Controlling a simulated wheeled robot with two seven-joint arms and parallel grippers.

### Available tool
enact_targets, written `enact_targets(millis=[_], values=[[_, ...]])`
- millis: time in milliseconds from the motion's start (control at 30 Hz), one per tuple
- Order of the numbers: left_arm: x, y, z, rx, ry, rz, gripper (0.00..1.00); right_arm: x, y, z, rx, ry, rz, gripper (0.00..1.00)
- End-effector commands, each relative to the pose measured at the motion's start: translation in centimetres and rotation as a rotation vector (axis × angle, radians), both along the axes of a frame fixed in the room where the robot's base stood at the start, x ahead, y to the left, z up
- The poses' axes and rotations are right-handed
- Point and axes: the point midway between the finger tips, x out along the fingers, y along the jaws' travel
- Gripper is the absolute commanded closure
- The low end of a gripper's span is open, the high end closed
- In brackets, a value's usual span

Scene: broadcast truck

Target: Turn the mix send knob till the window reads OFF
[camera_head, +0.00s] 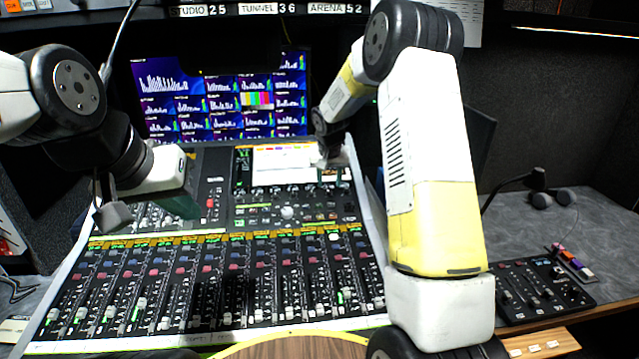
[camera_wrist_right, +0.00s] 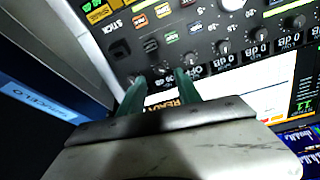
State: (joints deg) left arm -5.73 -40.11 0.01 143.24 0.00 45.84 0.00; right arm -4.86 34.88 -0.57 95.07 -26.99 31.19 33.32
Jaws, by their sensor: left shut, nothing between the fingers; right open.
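The mixing console (camera_head: 228,240) has a row of small knobs along its upper screen. In the right wrist view, my right gripper (camera_wrist_right: 159,85) is open, its green fingertips on either side of a small dark knob (camera_wrist_right: 162,70); I cannot tell whether they touch it. No mix send label is legible. A window reading OFF (camera_wrist_right: 206,71) shows just beside one finger, with 0 dB windows further along. In the head view, the right gripper (camera_head: 334,178) covers the screen's lower right corner. My left gripper (camera_head: 182,206) is shut and empty above the console's left part.
The console screen (camera_head: 283,165) and a monitor wall (camera_head: 225,95) stand behind the faders. A small control box (camera_head: 540,288) and a gooseneck microphone (camera_head: 535,180) are on the right desk. The desk's back right is mostly clear.

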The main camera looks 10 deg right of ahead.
Motion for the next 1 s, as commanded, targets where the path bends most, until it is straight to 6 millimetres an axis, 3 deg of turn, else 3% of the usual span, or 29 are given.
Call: enact_targets(millis=[100,300,633,667,867,1000], values=[[0.0,0.0,0.0,0.000,0.000,0.000,1.00,0.7,-0.1,-2.0,0.000,0.002,0.000,0.60],[0.0,0.0,0.0,0.000,0.000,0.000,1.00,1.6,-0.3,-4.0,0.000,0.001,0.000,0.60],[0.0,0.0,0.0,0.000,0.000,0.000,1.00,1.8,-0.3,-4.4,0.001,0.000,0.000,0.60],[0.0,0.0,0.0,0.000,0.000,0.000,1.00,1.8,-0.3,-4.4,0.001,0.000,0.000,0.62],[0.0,0.0,0.0,0.000,0.000,0.000,1.00,1.8,-0.3,-4.4,0.001,0.000,0.000,1.00],[0.0,0.0,0.0,0.000,0.000,0.000,1.00,1.8,-0.3,-4.4,0.001,0.000,0.000,1.00]])
